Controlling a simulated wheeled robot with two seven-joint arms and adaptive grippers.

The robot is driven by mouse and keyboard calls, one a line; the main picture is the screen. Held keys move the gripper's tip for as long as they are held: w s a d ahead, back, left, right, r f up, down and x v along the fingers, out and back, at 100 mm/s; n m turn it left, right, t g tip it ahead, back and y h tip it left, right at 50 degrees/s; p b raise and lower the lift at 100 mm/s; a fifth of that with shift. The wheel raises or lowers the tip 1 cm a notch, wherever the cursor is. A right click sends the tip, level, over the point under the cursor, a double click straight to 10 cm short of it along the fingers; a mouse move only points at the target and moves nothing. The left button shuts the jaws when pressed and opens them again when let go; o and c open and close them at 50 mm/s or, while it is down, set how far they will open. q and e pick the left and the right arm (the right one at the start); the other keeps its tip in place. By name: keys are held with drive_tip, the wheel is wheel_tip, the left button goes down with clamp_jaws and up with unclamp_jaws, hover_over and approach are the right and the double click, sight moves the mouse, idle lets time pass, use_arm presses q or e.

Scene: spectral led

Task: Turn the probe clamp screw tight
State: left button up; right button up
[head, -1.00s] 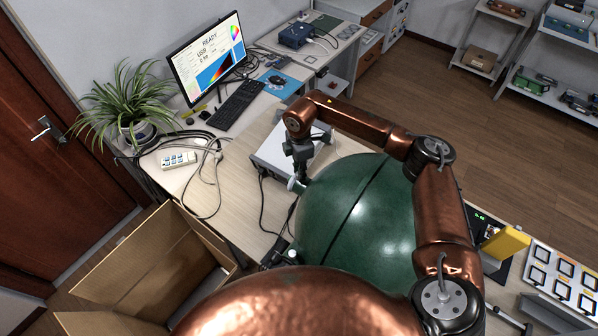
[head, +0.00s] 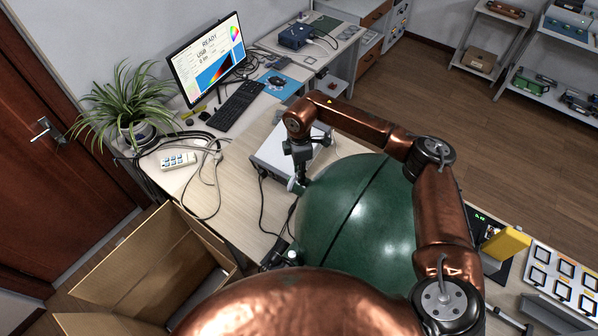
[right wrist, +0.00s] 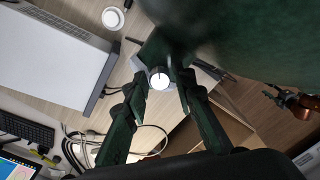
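A large dark green sphere (head: 350,215) stands on the bench in the head view. A small white-ended knob, which looks like the probe clamp screw (head: 292,185), sits at its left side. My right gripper (head: 299,182) reaches down beside the sphere at this knob. In the right wrist view the white round end of the screw (right wrist: 159,79) lies between the two fingertips of my right gripper (right wrist: 162,88). The fingers are apart, with a visible gap on the right side; I cannot tell if the left one touches.
A grey box instrument (head: 275,155) stands behind the gripper, with black cables (head: 263,205) beside it. An open cardboard box (head: 150,255) is at the lower left. A monitor (head: 207,58), keyboard (head: 236,105) and plant (head: 130,105) are farther back.

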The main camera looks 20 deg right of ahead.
drive_tip(key=shift+o, duration=1.3)
wheel_tip(320, 180, up, 12)
drive_tip(key=shift+f, duration=0.15)
